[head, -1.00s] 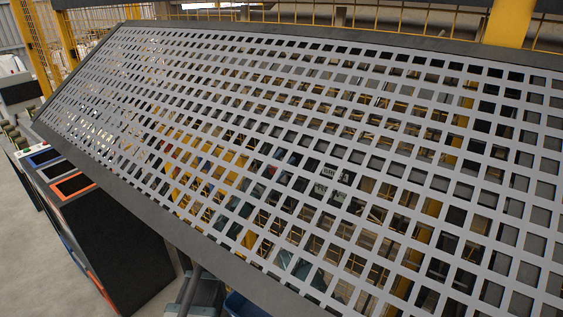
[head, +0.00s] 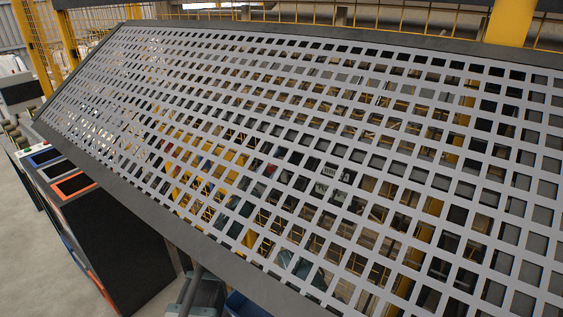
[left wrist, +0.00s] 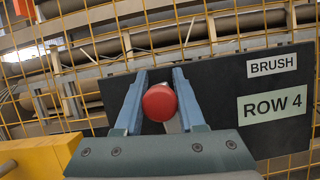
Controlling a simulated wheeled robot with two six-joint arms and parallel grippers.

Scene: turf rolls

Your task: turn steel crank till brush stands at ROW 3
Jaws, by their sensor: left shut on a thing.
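In the left wrist view, my left gripper (left wrist: 160,80) is shut on a round red knob (left wrist: 159,103), which sits between its two blue-grey fingers. A little bare metal shows behind the knob; the rest of the crank is hidden. A dark board (left wrist: 228,92) beyond carries a label reading BRUSH (left wrist: 272,64) and a larger one reading ROW 4 (left wrist: 272,105). In the head view a perforated grey panel covers most of the scene, so the crank and gripper cannot be made out clearly behind it. The brush itself is not identifiable. My right gripper is not in view.
The slanted perforated panel (head: 300,92) with a dark frame fills the head view. Dark bins with blue, white and orange rims (head: 72,186) stand at the left. A yellow wire fence (left wrist: 80,60) and long pipes lie behind the board. A yellow part (left wrist: 40,157) is at lower left.

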